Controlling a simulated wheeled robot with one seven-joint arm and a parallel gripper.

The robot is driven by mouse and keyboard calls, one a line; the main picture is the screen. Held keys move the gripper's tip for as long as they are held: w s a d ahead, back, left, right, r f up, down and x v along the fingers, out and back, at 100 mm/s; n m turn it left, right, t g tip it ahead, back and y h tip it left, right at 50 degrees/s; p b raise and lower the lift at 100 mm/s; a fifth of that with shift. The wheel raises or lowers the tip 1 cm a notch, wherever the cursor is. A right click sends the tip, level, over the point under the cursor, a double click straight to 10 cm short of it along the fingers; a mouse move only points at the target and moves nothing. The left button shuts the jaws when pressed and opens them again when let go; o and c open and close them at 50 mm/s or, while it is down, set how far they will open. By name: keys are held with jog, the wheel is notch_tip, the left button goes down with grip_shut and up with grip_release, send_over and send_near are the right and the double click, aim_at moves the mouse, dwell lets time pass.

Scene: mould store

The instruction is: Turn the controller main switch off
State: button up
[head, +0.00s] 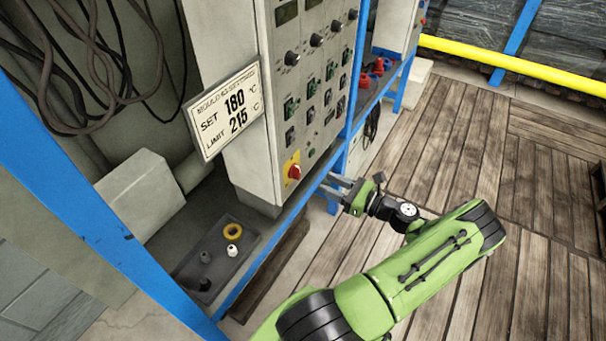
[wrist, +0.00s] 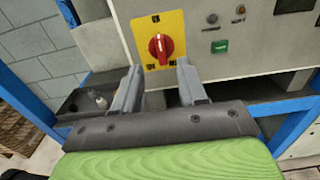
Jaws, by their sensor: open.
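The controller main switch is a red rotary knob (head: 294,171) on a yellow plate (head: 287,165), low on the front of the grey control cabinet (head: 235,150). In the wrist view the red knob (wrist: 161,47) stands roughly upright on its yellow plate (wrist: 176,24); the plate's lettering is too small to read surely. My gripper (head: 329,185) is open and empty, just in front of and to the right of the switch in the head view. In the wrist view its two fingers (wrist: 159,72) point at the lower part of the plate, one to each side below the knob, apart from it.
A sign (head: 224,112) reading set 180, limit 215 hangs on the cabinet's side. A green button (wrist: 220,47) sits right of the switch. Blue frame posts (head: 75,200) stand close by.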

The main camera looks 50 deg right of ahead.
aim_at(300, 171)
jog(key=w, duration=0.6)
jog(key=w+b, duration=0.1)
jog(key=w, duration=0.1)
jog(key=shift+w+a, duration=0.4)
grip_shut()
